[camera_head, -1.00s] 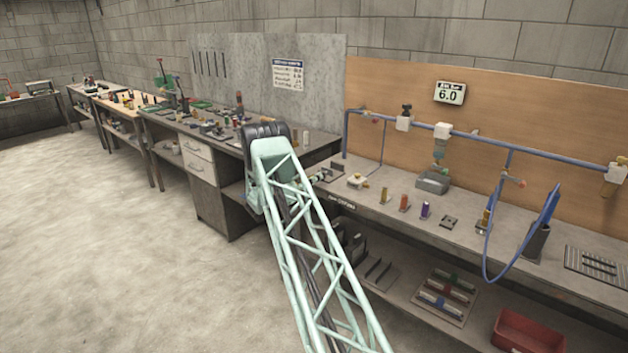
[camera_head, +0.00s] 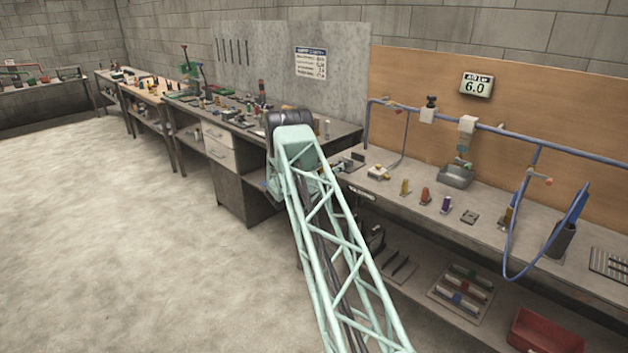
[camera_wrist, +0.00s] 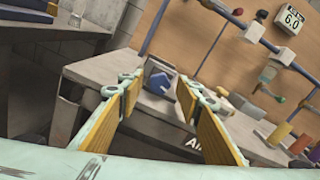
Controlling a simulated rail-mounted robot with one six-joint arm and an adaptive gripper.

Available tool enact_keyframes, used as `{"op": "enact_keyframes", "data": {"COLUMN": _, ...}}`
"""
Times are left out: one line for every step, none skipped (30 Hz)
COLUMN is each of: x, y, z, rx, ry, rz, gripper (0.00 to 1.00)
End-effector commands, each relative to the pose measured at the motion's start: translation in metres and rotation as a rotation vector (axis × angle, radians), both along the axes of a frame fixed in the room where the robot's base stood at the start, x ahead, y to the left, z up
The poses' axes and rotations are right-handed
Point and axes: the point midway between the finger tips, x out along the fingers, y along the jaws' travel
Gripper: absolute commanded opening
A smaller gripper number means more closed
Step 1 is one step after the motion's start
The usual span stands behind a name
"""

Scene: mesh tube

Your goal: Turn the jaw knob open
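My gripper (camera_wrist: 157,88) is open and empty in the wrist view, its two mint fingers with yellow pads spread apart. Beyond and between the fingertips, a small dark grey block with a blue marking (camera_wrist: 160,77) stands on the left end of the bench, apart from the fingers. I cannot make out a jaw knob on it. In the head view a small dark block (camera_head: 357,156) shows at the same bench end, just right of my arm's far end. My arm hides part of that area, and the fingers are not clear there.
The bench (camera_head: 400,172) holds a yellow-and-white fitting (camera_head: 378,172), coloured cylinders and a grey box (camera_head: 456,176). A blue pipe (camera_head: 500,137) runs along the wooden board, and a blue hose hangs over the front edge. A workbench with drawers (camera_head: 217,142) stands to the left. Open floor lies left.

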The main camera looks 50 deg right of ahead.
Motion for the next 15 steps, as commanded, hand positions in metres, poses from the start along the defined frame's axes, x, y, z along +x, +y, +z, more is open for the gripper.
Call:
{"op": "enact_keyframes", "data": {"x": -0.0002, "y": -0.0001, "z": 0.0001, "rx": -0.001, "ry": -0.022, "rz": 0.0, "gripper": 0.32}}
{"op": "enact_keyframes", "data": {"x": -0.0002, "y": 0.0, "z": 0.0002, "rx": -0.002, "ry": -0.037, "rz": 0.0, "gripper": 0.32}}
{"op": "enact_keyframes", "data": {"x": -0.0003, "y": -0.0001, "z": 0.0002, "rx": -0.004, "ry": -0.056, "rz": 0.0, "gripper": 0.32}}
{"op": "enact_keyframes", "data": {"x": -0.0002, "y": 0.0, "z": 0.0002, "rx": -0.005, "ry": -0.071, "rz": 0.0, "gripper": 0.32}}
{"op": "enact_keyframes", "data": {"x": -0.0003, "y": -0.0001, "z": 0.0002, "rx": -0.006, "ry": -0.085, "rz": 0.0, "gripper": 0.32}}
{"op": "enact_keyframes", "data": {"x": -0.0003, "y": 0.0, "z": 0.0002, "rx": -0.007, "ry": -0.105, "rz": 0.0, "gripper": 0.32}}
{"op": "enact_keyframes", "data": {"x": -0.0004, "y": -0.0001, "z": 0.0003, "rx": -0.008, "ry": -0.119, "rz": 0.0, "gripper": 0.32}}
{"op": "enact_keyframes", "data": {"x": -0.0004, "y": 0.0, "z": 0.0003, "rx": -0.009, "ry": -0.134, "rz": 0.0, "gripper": 0.32}}
{"op": "enact_keyframes", "data": {"x": -0.0005, "y": 0.0, "z": 0.0004, "rx": -0.01, "ry": -0.152, "rz": 0.0, "gripper": 0.32}}
{"op": "enact_keyframes", "data": {"x": -0.0005, "y": 0.0, "z": 0.0003, "rx": -0.011, "ry": -0.167, "rz": 0.0, "gripper": 0.32}}
{"op": "enact_keyframes", "data": {"x": -0.0006, "y": 0.0, "z": 0.0003, "rx": -0.012, "ry": -0.181, "rz": 0.0, "gripper": 0.32}}
{"op": "enact_keyframes", "data": {"x": -0.0006, "y": 0.0, "z": 0.0003, "rx": -0.013, "ry": -0.201, "rz": 0.0, "gripper": 0.32}}
{"op": "enact_keyframes", "data": {"x": -0.0007, "y": 0.0, "z": 0.0004, "rx": -0.014, "ry": -0.215, "rz": 0.0, "gripper": 0.32}}
{"op": "enact_keyframes", "data": {"x": -0.0007, "y": 0.0, "z": 0.0004, "rx": -0.015, "ry": -0.229, "rz": 0.0, "gripper": 0.32}}
{"op": "enact_keyframes", "data": {"x": 0.0008, "y": 0.0055, "z": 0.0005, "rx": -0.015, "ry": -0.232, "rz": 0.002, "gripper": 0.32}}
